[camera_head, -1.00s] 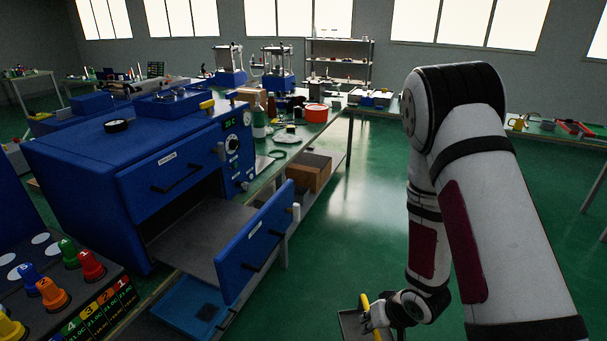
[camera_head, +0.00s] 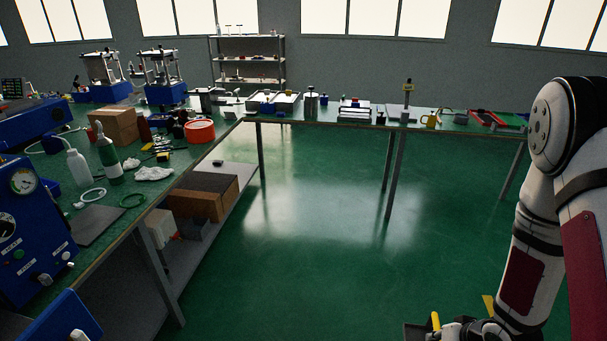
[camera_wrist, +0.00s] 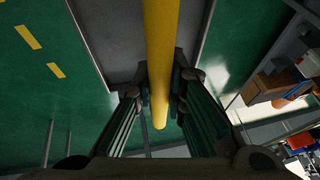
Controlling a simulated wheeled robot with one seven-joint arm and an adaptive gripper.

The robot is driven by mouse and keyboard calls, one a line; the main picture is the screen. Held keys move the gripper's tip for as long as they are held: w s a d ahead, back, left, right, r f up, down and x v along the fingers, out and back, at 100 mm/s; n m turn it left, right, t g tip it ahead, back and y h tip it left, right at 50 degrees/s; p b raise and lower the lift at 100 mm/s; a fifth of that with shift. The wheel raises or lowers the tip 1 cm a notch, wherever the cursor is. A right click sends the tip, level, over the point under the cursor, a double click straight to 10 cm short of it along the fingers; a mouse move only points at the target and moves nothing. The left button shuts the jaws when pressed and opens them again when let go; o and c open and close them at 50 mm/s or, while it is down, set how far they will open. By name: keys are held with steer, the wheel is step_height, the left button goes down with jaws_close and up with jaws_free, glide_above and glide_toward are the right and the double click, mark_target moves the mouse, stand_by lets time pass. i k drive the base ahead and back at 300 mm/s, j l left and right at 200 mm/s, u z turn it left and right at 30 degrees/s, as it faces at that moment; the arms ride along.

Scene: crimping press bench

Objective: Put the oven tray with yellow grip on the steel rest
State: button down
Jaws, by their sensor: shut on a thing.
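The oven tray's yellow grip (camera_head: 436,321) shows at the bottom of the head view, with a small dark part of the tray (camera_head: 414,331) beside it. In the wrist view the yellow grip (camera_wrist: 161,45) runs between the fingers of my gripper (camera_wrist: 160,88), which is shut on it. The grey tray surface (camera_wrist: 112,40) shows behind the grip, over the green floor. In the head view my gripper (camera_head: 455,329) is low at the bottom right, partly cut off. A flat grey plate (camera_head: 98,226) lies on the left bench; I cannot tell whether it is the steel rest.
The left bench (camera_head: 150,210) carries a green bottle (camera_head: 108,155), a white bottle (camera_head: 76,165), a red round container (camera_head: 199,131) and a cardboard box (camera_head: 115,123). A long table (camera_head: 335,118) with several items crosses the back. Open green floor (camera_head: 310,240) lies between.

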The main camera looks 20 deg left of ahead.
mark_target(97, 223)
steer(key=i+l+u, duration=0.15)
steer(key=i+u, duration=0.3)
steer(key=i+l+u, duration=0.25)
steer(key=i+u, duration=0.15)
steer(key=i+l+u, duration=0.15)
steer(key=u, duration=0.3)
steer(key=i+l+u, duration=0.2)
steer(key=u, duration=0.2)
steer(key=i+l+u, duration=0.1)
steer(key=l+u, duration=0.2)
steer(key=u, duration=0.15)
steer(key=i+l+u, duration=0.1)
steer(key=l+u, duration=0.2)
steer(key=u, duration=0.15)
